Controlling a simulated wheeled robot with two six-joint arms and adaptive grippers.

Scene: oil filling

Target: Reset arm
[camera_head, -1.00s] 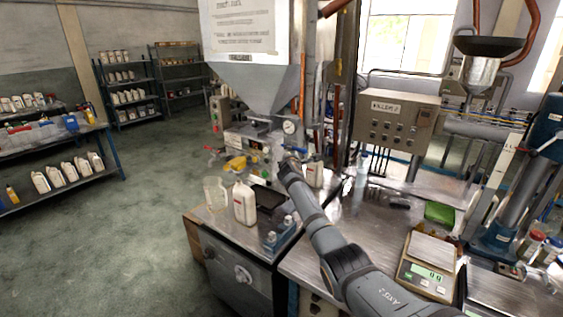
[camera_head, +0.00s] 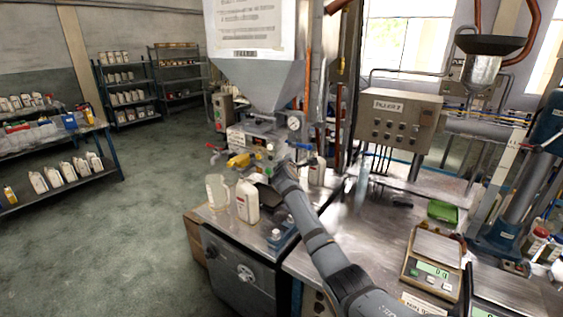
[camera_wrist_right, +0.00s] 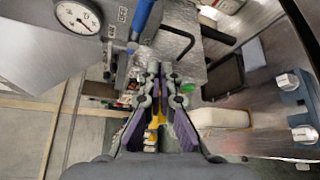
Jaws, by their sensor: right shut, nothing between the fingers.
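My right arm reaches from the lower right across the bench to the filling machine (camera_head: 262,140) in the head view. My right gripper (camera_wrist_right: 158,72) is shut and empty in the right wrist view, its fingertips close to the machine's metal front. Whether they touch it I cannot tell. A white bottle (camera_head: 247,201) stands on the bench left of the arm; a white body, likely this bottle, shows right of the fingers (camera_wrist_right: 220,118). A yellow part (camera_head: 240,160) is on the machine front. My left gripper is not in view.
A clear jug (camera_head: 216,190) stands left of the bottle. A blue holder with white-capped bottles (camera_head: 280,240) is partly hidden by my arm. A scale (camera_head: 432,268) and a green box (camera_head: 442,211) are on the right. A gauge (camera_wrist_right: 77,16) and blue handle (camera_wrist_right: 142,16) are near the fingers.

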